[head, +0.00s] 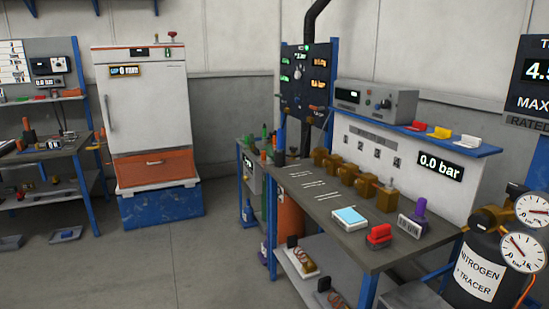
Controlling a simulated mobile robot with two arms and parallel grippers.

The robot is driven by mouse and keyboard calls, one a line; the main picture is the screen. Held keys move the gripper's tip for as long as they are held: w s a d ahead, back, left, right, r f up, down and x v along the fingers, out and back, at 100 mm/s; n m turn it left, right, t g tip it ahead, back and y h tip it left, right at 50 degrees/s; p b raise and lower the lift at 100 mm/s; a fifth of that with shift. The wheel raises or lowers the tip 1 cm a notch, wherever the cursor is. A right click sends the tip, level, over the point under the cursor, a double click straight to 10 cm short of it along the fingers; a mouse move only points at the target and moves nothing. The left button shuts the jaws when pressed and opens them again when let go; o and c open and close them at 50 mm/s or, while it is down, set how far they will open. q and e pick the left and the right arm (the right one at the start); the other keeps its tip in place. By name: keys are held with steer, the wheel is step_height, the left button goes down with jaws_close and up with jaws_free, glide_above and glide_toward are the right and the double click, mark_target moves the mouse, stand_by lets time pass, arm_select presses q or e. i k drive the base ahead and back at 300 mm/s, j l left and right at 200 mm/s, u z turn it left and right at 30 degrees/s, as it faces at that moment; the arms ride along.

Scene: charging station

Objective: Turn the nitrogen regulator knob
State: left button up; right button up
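A black nitrogen cylinder (464,285) with a white label reading "NITROGEN TRACER" stands at the lower right of the head view, beside the workbench. A brass regulator (489,218) sits on top of it. Two round white gauges with red needles are on its right, an upper gauge (533,210) and a lower gauge (523,252), partly cut by the picture edge. A dark round part at the left of the brass body may be the knob, but I cannot tell for sure. Neither of my grippers is in view.
A workbench (372,259) with brass fittings, a blue-topped white box (350,218) and a red item (379,236) stands left of the cylinder. A display (440,167) reads 0.0 bar. A white cabinet (149,100) stands at the back left. The floor (170,265) in the middle is clear.

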mark_target(478, 222)
steer(key=z, duration=1.45)
steer(key=i+j+z, duration=0.1)
steer(key=j, duration=0.2)
steer(key=i+j+z, duration=0.1)
steer(key=j, duration=0.25)
steer(key=i+j+z, duration=0.1)
steer(key=i+j, duration=0.25)
steer(key=j, duration=0.3)
steer(key=i+z, duration=0.05)
